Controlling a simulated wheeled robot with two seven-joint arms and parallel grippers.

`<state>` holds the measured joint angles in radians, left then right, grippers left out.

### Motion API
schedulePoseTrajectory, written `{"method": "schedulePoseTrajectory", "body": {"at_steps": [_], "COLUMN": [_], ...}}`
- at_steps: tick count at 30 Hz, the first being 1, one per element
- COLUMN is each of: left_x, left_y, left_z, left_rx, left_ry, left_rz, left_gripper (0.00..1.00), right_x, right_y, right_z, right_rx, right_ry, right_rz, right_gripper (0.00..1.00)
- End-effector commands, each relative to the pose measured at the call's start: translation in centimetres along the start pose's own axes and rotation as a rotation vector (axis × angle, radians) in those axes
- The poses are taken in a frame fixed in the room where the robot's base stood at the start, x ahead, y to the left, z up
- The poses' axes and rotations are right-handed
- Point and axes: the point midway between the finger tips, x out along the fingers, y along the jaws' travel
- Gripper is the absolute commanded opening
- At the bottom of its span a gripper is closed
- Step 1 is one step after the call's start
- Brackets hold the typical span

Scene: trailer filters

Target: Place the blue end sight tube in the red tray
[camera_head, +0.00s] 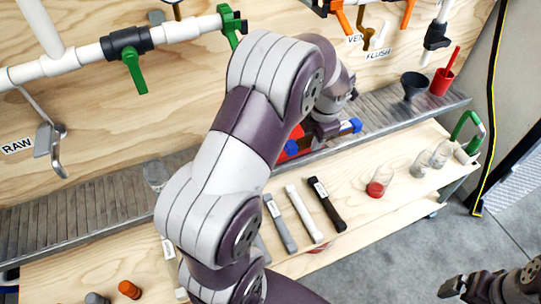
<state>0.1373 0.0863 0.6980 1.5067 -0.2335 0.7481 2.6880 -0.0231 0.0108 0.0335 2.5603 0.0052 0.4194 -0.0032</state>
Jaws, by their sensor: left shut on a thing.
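My left arm reaches across the middle of the view, and its gripper (325,132) is over the back edge of the bench by the grey ledge. It is shut on the blue end sight tube; a blue end (350,126) shows just right of the fingers. The tube's middle is hidden by the gripper. Red parts, seemingly the red tray (297,132), show just left of the gripper, with a blue piece (290,148) beside them. My arm hides most of that area. My right gripper (453,288) is at the lower right, away from the bench; its jaw opening is unclear.
Grey, white and black labelled handles (303,213) lie on the wooden bench (350,225). A black funnel (414,85) and red cup (442,81) stand on the ledge (385,118). Pipes with green valves line the wall.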

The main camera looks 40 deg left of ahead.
Motion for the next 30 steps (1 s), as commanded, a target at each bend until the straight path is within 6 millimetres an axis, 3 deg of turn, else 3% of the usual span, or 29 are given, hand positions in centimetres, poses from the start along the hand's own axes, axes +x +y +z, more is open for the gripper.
{"method": "schedulePoseTrajectory", "body": {"at_steps": [2, 9, 15, 19, 24, 30], "left_x": [0.2, 5.3, 7.8, 8.9, 11.9, 11.9], "left_y": [1.0, 5.4, 7.7, 7.8, 7.1, 7.2], "left_z": [-0.1, -4.5, -6.6, -6.8, -6.8, -6.8], "left_rx": [-0.003, -0.008, -0.003, -0.001, -0.001, -0.001], "left_ry": [0.001, 0.004, 0.001, 0.001, 0.001, 0.0], "left_rz": [0.0, -0.002, -0.001, -0.001, -0.002, 0.0], "left_gripper": [0.0, 0.0, 0.0, 0.0, 0.0, 0.0], "right_x": [-0.3, 0.3, 0.5, 0.7, 1.3, 1.1], "right_y": [0.0, 0.0, 0.0, 0.0, 0.0, 0.0], "right_z": [-0.1, 0.0, 0.0, 0.1, 0.1, 0.1], "right_rx": [0.0, 0.0, 0.0, 0.0, 0.0, 0.0], "right_ry": [0.002, 0.001, 0.001, 0.001, 0.001, 0.001], "right_rz": [0.0, 0.0, 0.0, 0.0, 0.0, 0.0], "right_gripper": [1.0, 1.0, 1.0, 1.0, 1.0, 1.0]}}
